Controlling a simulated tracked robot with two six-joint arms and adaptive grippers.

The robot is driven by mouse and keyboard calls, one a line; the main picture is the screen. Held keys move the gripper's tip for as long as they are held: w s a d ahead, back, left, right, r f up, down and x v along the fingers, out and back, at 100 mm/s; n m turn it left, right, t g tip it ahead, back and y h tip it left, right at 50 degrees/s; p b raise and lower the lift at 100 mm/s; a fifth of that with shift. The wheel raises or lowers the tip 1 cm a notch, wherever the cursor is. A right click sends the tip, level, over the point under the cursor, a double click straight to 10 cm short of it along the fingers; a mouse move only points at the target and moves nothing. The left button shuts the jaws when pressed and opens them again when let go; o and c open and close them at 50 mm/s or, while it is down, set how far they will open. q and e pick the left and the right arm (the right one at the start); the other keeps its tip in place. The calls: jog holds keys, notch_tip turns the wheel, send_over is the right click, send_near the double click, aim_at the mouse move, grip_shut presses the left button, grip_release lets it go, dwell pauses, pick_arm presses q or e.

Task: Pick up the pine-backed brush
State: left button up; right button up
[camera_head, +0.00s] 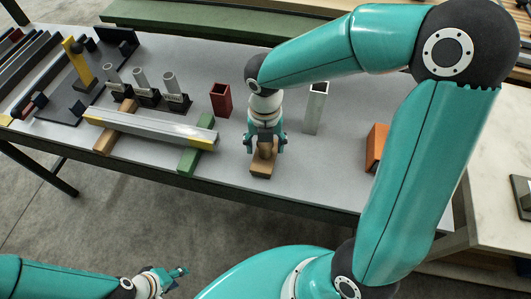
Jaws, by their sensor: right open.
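The pine-backed brush, as far as I can tell, is the small light-brown wooden piece (261,170) near the front edge of the grey table. My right gripper (265,150) points down over it, open, with a finger on either side of its upper part. The gripper hides much of the piece, and I cannot tell whether the fingers touch it. My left gripper (174,276) is low at the bottom left, in front of the table and away from the brush. It is too small to tell whether it is open or shut.
A silver bar (150,126) lies across a wooden and a green block (197,150) on the left. Grey tubes (142,80) stand in black holders behind it. A red square tube (221,99), a silver square tube (315,108) and an orange block (376,147) stand nearby.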

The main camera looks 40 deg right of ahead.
jog(key=shift+f, duration=0.35)
grip_shut()
jog(key=shift+r, duration=0.1)
notch_tip(320, 180, up, 20)
jog(key=p, duration=0.1)
dwell(0.5)
